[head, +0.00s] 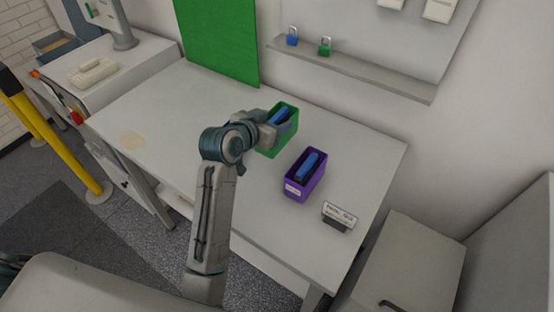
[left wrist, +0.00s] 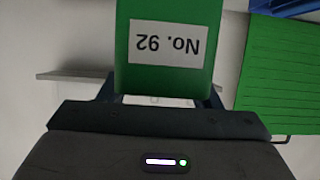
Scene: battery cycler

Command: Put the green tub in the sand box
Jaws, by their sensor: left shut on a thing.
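The green tub (head: 281,142) is at the back of the white table in the head view, with a blue object (head: 280,115) in it. My left gripper (head: 272,128) is shut on the tub's near side. In the left wrist view the green tub (left wrist: 167,85) sits between the fingers, its white label "No. 92" upside down. I cannot tell whether the tub touches the table. A blue-grey box with tan contents, likely the sand box (head: 48,54), is at the far upper left. My right gripper is not in view.
A purple tub (head: 294,193) with a blue object stands right of the green tub, near a small sign (head: 340,217). The table's (head: 160,105) left part is clear. A wall shelf (head: 350,70) holds padlocks. A yellow post (head: 50,145) stands at left.

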